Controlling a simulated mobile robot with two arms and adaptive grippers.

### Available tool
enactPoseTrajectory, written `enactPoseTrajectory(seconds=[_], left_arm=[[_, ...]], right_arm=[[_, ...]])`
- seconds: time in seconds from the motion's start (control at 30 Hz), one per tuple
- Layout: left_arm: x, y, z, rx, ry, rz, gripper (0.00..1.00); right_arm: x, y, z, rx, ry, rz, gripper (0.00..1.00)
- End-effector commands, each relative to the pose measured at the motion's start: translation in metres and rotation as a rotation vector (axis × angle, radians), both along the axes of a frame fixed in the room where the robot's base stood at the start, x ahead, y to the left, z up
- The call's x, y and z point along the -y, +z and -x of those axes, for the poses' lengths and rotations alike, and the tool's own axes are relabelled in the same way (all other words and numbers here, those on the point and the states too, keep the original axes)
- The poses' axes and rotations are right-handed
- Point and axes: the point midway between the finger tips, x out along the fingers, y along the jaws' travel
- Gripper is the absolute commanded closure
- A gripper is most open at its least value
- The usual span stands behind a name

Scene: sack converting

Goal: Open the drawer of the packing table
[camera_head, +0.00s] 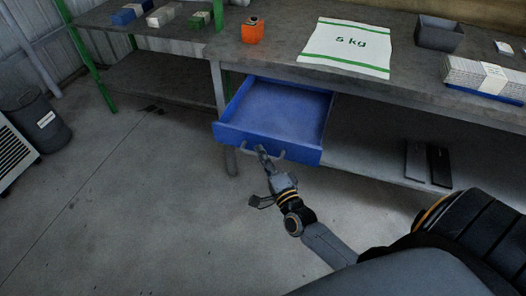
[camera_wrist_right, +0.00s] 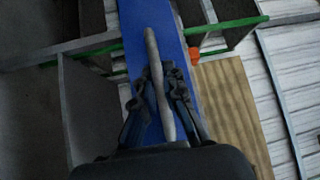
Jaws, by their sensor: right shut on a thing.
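The blue drawer (camera_head: 270,110) of the packing table (camera_head: 290,72) is pulled out, and its inside looks empty. My right gripper (camera_head: 262,152) is at the middle of the drawer front, shut on the grey bar handle (camera_head: 277,153). In the right wrist view the handle (camera_wrist_right: 157,80) runs between the fingers of my right gripper (camera_wrist_right: 160,85), in front of the blue drawer face (camera_wrist_right: 150,20). The fingers hide part of the handle. My left gripper is not in view.
On the table top are an orange object (camera_head: 252,31), a "5 kg" sack (camera_head: 347,47), a grey bin (camera_head: 438,33) and a white stack (camera_head: 484,75). Dark flat pieces (camera_head: 427,163) lie on the lower shelf. The floor left of the drawer is clear.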

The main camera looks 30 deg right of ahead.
Motion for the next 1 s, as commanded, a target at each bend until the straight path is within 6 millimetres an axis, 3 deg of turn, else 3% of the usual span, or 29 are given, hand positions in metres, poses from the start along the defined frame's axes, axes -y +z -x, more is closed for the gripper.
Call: enactPoseTrajectory(seconds=[0.2, 0.23, 0.33, 0.7, 0.87, 1.0], left_arm=[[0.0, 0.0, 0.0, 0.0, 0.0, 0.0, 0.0], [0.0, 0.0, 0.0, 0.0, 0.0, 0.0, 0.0], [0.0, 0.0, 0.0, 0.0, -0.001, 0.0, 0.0], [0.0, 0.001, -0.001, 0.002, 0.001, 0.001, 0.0], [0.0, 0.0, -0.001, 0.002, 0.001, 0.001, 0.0], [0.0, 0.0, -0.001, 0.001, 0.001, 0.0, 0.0]], right_arm=[[0.0, -0.001, 0.0, -0.001, 0.0, -0.001, 1.0], [0.0, -0.001, 0.0, -0.001, 0.0, -0.001, 0.84], [0.0, -0.001, 0.0, -0.001, 0.0, -0.001, 0.66], [0.0, -0.002, 0.005, -0.002, 0.001, 0.0, 0.66], [-0.002, -0.006, 0.03, -0.005, 0.0, 0.0, 0.66], [-0.004, -0.01, 0.061, -0.006, 0.001, 0.0, 0.66]])
